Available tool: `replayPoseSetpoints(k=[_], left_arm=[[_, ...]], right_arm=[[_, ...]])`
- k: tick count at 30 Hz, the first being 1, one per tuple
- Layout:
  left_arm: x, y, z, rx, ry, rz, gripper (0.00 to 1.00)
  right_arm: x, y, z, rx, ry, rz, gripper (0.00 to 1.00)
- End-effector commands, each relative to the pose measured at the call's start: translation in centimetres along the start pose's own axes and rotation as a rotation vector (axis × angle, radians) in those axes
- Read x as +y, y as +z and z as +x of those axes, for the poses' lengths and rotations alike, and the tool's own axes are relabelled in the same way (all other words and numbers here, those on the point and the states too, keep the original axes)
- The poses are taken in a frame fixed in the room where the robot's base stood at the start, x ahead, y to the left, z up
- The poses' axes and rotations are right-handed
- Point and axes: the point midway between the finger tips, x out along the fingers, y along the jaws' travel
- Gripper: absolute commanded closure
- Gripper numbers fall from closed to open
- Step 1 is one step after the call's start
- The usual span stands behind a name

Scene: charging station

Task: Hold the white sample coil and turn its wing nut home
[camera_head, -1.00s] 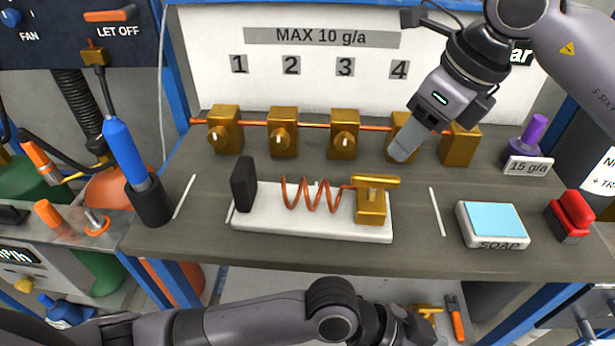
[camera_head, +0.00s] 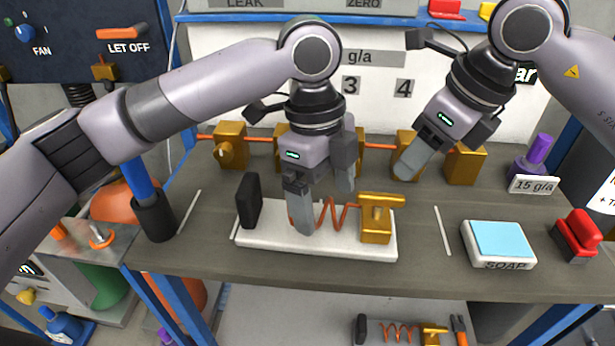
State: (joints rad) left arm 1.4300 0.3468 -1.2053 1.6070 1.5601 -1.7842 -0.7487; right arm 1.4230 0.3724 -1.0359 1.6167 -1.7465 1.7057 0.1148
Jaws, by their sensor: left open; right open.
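The white sample coil lies on the bench: a white base (camera_head: 270,240) with a black end block (camera_head: 249,201) at left, a copper coil (camera_head: 338,213) in the middle and a brass block (camera_head: 376,226) at right. The brass wing nut (camera_head: 382,200) sits on top of that block. My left gripper (camera_head: 326,205) is open and points down over the left part of the coil, hiding much of it; whether it touches the coil I cannot tell. My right gripper (camera_head: 412,160) hangs above the bench behind the wing nut, in front of a brass valve block; it is open and appears empty.
Several brass blocks (camera_head: 229,152) on a copper pipe line the back of the bench. A soap dish (camera_head: 498,244), a red clamp-like object (camera_head: 577,235) and a purple-topped piece (camera_head: 537,152) stand at right. A blue-handled tool in a black holder (camera_head: 152,216) stands at left.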

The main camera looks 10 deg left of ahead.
Motion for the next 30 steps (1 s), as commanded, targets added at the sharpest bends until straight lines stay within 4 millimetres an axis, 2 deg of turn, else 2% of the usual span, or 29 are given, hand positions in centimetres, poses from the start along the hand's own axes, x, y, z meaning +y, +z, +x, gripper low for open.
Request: replayPoseSetpoints(k=[1,3,9,14,24,30], left_arm=[[-1.0,1.6,0.3,-0.042,-0.001,-0.120,0.06],[-1.9,3.1,0.9,-0.079,-0.009,-0.249,0.06],[-3.4,5.8,1.8,-0.139,-0.039,-0.469,0.06],[-3.7,6.5,2.8,-0.152,-0.046,-0.514,0.06],[-3.7,7.2,7.5,-0.150,-0.045,-0.513,0.06],[-3.7,7.3,8.9,-0.150,-0.047,-0.512,0.06]], right_arm=[[0.0,0.0,0.0,0.000,0.000,0.000,0.57],[0.0,0.0,0.0,0.000,0.000,0.000,0.57],[0.0,0.0,0.0,0.000,0.000,0.000,0.57],[0.0,0.0,0.0,0.000,0.000,0.000,0.57],[0.0,0.0,0.0,0.000,0.000,0.000,0.57],[0.0,0.0,0.0,0.000,0.000,0.000,0.57]])
